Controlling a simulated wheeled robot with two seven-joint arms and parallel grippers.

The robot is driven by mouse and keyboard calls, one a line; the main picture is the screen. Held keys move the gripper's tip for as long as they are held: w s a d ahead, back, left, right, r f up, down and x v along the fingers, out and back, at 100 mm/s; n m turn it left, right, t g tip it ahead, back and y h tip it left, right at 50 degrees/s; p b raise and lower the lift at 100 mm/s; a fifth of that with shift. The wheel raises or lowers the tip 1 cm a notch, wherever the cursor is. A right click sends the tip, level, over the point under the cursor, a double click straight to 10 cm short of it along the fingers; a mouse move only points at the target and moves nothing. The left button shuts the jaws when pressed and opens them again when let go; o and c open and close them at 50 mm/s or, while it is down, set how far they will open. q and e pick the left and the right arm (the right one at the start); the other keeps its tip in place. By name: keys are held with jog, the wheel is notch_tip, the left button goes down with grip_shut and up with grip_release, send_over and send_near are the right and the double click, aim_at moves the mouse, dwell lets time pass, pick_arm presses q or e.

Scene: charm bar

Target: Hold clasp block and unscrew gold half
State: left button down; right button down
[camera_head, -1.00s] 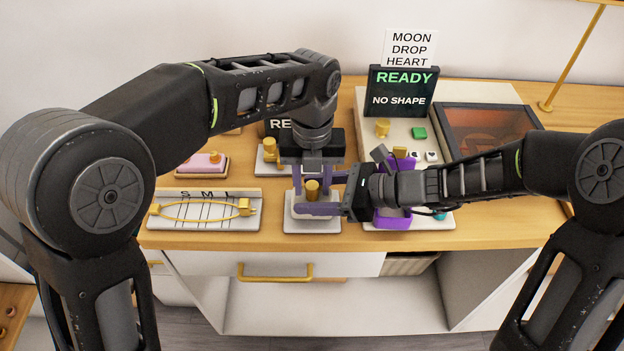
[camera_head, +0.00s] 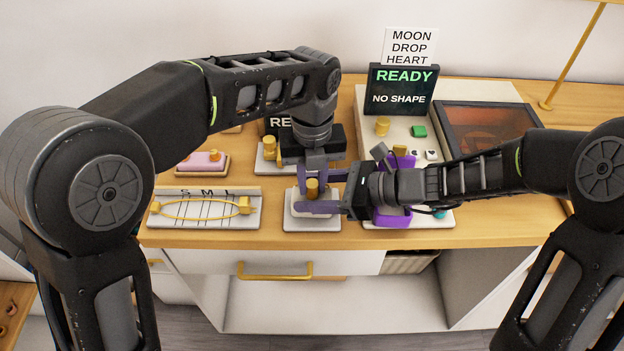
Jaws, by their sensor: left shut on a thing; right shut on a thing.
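The clasp block is the small white block (camera_head: 312,224) at the front middle of the counter, with a gold cylinder (camera_head: 312,187) standing upright on it. My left gripper (camera_head: 313,178) reaches down from above and is shut on the gold cylinder. My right gripper (camera_head: 322,196) comes in sideways from the right, with a purple finger along the front of the block; it is shut on the block. The fingers of both grippers hide much of the block and the cylinder's sides.
A white board marked S M L with a gold bracelet (camera_head: 200,209) lies to the left. A pink block (camera_head: 202,161) sits behind it. A purple tray (camera_head: 392,216) is partly hidden by my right gripper. A dark screen reading READY, NO SHAPE (camera_head: 401,92) stands behind.

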pick_arm(q)
jog(key=n, duration=0.6)
jog(key=shift+n, duration=0.4)
pick_arm(e)
jog(key=shift+f, duration=0.2)
pick_arm(q)
jog(key=n, duration=0.7)
jog(key=shift+n, duration=0.3)
pick_arm(e)
jog(key=shift+s, duration=0.1)
pick_arm(q)
jog(key=n, duration=0.7)
jog(key=shift+r+n, duration=0.1)
jog(key=shift+n, duration=0.3)
jog(key=n, duration=0.7)
jog(key=shift+n, duration=0.4)
jog(key=n, duration=1)
jog(key=shift+n, duration=0.3)
jog(key=n, duration=1.1)
jog(key=shift+n, duration=0.4)
